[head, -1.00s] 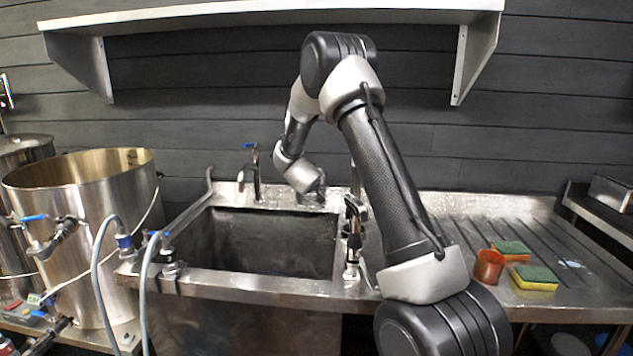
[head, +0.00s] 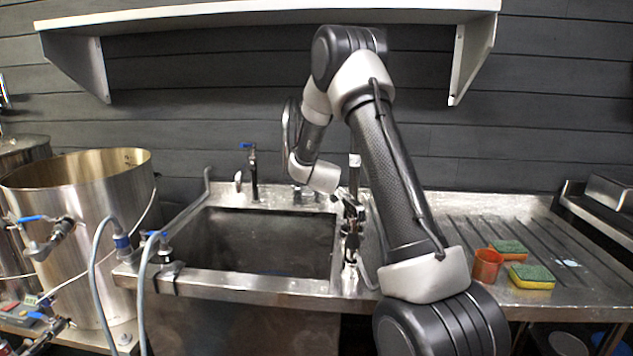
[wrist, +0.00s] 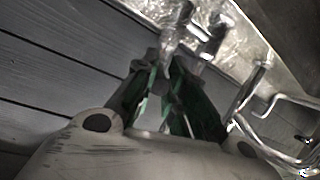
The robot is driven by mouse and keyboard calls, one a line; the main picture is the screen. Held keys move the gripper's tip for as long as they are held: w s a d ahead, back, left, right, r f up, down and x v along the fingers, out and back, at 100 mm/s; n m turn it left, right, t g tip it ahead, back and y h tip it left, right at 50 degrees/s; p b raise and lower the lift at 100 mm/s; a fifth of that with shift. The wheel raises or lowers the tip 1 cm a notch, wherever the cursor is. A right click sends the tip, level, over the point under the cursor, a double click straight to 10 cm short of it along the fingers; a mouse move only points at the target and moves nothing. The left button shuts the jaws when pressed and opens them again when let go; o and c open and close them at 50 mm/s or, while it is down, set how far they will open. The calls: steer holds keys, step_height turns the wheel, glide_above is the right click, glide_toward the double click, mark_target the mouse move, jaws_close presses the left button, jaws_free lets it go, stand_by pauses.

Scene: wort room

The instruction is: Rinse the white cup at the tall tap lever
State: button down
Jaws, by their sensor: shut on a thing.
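In the wrist view, my gripper (wrist: 168,72) has its green-lined fingers drawn together at the tips. What sits between them is dark and unclear. Bright metal fittings (wrist: 210,42) show just past the fingertips. A tall tap with a blue lever (head: 253,172) stands at the sink's back rim.
The steel sink (head: 230,281) has a dark basin. An orange cup (head: 486,266) and two sponges (head: 532,276) lie on the ribbed drainboard (head: 450,228). A large steel kettle (head: 75,240) and hoses are left. A shelf (head: 270,14) hangs above.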

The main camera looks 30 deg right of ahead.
steer(key=shift+s+d+n+y, duration=0.1)
steer(key=shift+d+n+y, duration=0.15)
steer(key=shift+n+y, duration=0.2)
steer(key=c, duration=1.5)
jaws_free()
steer(key=shift+o, duration=0.2)
step_height(320, 180, up, 10)
steer(key=shift+r, duration=0.1)
